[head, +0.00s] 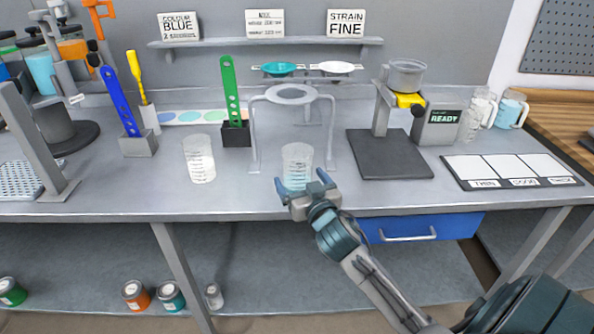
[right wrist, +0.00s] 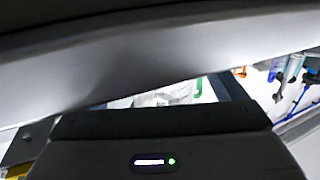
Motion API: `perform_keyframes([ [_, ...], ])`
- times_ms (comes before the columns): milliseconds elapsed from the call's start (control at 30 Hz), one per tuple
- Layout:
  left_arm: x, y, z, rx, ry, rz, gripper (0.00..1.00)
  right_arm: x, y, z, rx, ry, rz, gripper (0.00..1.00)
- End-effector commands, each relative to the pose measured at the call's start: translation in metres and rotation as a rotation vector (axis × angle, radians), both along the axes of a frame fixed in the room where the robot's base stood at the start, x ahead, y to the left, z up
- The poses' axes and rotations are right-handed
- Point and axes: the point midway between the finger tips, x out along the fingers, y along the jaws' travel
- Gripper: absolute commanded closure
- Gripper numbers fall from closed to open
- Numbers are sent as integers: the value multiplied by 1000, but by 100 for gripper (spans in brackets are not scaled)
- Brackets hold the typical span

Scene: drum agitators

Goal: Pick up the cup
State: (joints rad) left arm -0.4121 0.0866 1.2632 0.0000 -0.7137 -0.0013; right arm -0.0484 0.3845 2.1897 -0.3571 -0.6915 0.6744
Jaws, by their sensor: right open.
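Two clear cups with graduation marks stand upright on the grey bench. One cup (head: 297,160) stands under the ring of a metal stand, near the front edge; the other cup (head: 199,160) stands further left in the open. My right gripper (head: 305,184) is open at the bench's front edge, with its fingers pointing at the cup under the stand. The fingertips overlap the cup's base in the head view; I cannot tell whether they touch it. The right wrist view is mostly blocked by close dark and grey surfaces. My left gripper is not in view.
The ring stand (head: 290,95) has legs on both sides of the near cup. A scale-like device with a dark base (head: 388,155) stands to the right, beside a labelled white board (head: 512,168). Blue (head: 120,100) and green (head: 231,90) paddles stand in holders at left.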

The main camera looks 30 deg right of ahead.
Motion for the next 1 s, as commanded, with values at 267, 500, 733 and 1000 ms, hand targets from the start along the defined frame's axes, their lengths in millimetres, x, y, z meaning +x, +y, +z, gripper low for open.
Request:
perform_keyframes([
  [267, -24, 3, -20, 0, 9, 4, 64, 35, -7, 7, 2, 0, 0, 9],
  [500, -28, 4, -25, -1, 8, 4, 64, 42, -9, 5, 1, 0, 0, 9],
  [733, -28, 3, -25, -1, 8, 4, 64, 42, -9, 5, 0, 0, 0, 34],
  [1000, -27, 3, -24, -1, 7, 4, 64, 42, -9, 5, 0, -1, 0, 59],
])
